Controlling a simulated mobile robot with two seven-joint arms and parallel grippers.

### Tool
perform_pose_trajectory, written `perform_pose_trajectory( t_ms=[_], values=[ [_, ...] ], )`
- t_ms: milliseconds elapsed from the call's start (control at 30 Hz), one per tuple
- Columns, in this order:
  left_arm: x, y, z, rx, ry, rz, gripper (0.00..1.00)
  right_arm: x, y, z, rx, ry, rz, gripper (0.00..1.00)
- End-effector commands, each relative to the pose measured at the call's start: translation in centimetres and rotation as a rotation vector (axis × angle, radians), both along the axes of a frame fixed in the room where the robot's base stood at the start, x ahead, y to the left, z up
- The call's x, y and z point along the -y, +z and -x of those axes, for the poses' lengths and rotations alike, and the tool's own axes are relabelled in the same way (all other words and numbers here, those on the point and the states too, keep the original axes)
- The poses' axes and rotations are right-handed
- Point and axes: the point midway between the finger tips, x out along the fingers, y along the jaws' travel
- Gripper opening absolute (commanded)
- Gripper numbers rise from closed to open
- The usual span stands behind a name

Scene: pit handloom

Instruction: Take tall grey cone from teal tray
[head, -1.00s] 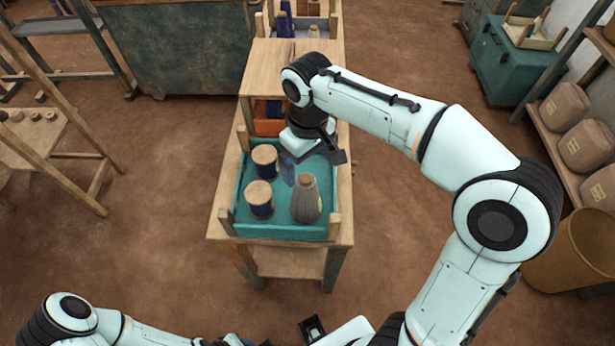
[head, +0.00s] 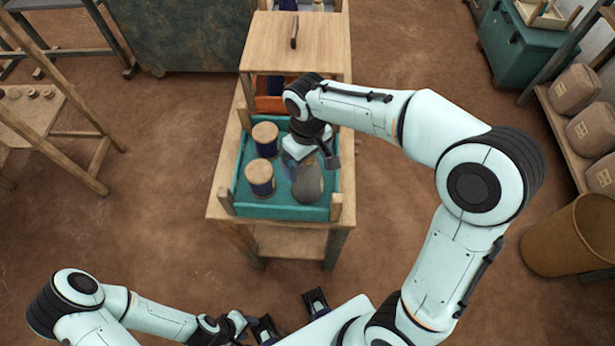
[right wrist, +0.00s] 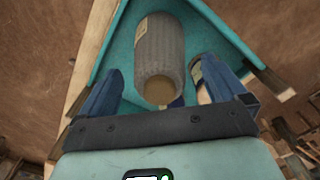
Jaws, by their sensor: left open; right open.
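The tall grey cone (head: 307,184) stands in the front right of the teal tray (head: 285,212). My right gripper (head: 311,160) is open over the tray and partly hides the cone's top in the head view. In the right wrist view the cone (right wrist: 160,48) shows its tan tip between the two blue fingers of this gripper (right wrist: 161,75), with gaps at both sides. My left gripper (head: 290,312) is open and empty at the bottom of the head view, away from the tray.
Two blue spools with tan tops, a rear one (head: 265,138) and a front one (head: 260,178), stand left of the cone in the tray. Wooden posts rise at the tray's corners. Behind is a wooden lid with a handle (head: 294,32). The floor around the stand is clear.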

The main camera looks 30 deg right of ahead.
Motion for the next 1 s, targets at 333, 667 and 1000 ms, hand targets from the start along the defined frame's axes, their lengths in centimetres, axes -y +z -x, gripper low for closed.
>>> perform_pose_trajectory(
  t_ms=[333, 667, 1000],
  values=[
    [0.0, -0.3, 0.1, -0.001, 0.0, 0.0, 0.43, 0.0, -2.1, 0.0, 0.001, 0.0, 0.0, 0.99],
    [0.0, -0.3, 0.1, -0.001, 0.0, 0.0, 0.43, 0.0, -2.1, 0.0, 0.001, 0.0, 0.0, 0.17],
    [0.0, -0.2, 0.1, -0.001, 0.0, 0.0, 0.43, 0.0, -1.7, -0.1, 0.003, 0.0, -0.001, 0.11]
  ],
)
